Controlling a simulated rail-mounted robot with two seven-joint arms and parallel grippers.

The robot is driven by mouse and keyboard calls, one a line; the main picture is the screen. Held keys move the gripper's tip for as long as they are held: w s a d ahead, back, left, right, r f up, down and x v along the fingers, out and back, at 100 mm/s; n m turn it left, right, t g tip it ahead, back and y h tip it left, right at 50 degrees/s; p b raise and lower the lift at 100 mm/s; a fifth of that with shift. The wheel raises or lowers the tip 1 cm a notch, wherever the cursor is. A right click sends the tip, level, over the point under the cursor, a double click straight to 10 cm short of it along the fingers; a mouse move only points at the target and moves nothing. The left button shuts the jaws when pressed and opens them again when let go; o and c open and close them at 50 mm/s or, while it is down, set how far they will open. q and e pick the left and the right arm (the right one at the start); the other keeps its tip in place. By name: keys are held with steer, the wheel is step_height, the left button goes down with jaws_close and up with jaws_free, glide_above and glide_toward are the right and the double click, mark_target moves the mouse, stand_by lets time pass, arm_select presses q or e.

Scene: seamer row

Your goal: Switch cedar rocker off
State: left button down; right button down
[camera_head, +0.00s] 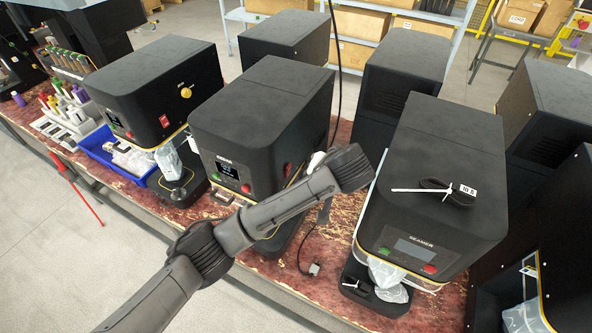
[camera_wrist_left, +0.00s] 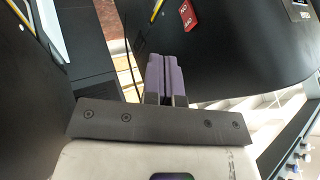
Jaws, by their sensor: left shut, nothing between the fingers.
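Several black seamers stand on the bench. I cannot tell which seamer is the cedar one, and I make out no rocker. My left arm crosses in front of the middle seamer. Its fingers are hidden in the head view. In the left wrist view my left gripper (camera_wrist_left: 166,80) has its purple fingers together, with nothing between them.
The left seamer (camera_head: 155,80) has a yellow knob (camera_head: 186,92). A blue bin (camera_head: 105,150) and bottles (camera_head: 65,108) stand at left. A plug (camera_head: 314,268) lies on the red bench.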

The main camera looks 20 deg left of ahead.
mark_target(289, 171)
arm_select(q)
steer(key=w+a+f+p, duration=0.3)
steer(key=w+a+f, duration=0.2)
steer(key=a+f, duration=0.2)
steer(key=shift+a+f+p, duration=0.15)
steer(key=shift+a+p, duration=0.2)
steer(key=shift+a, duration=0.3)
stand_by(0.3)
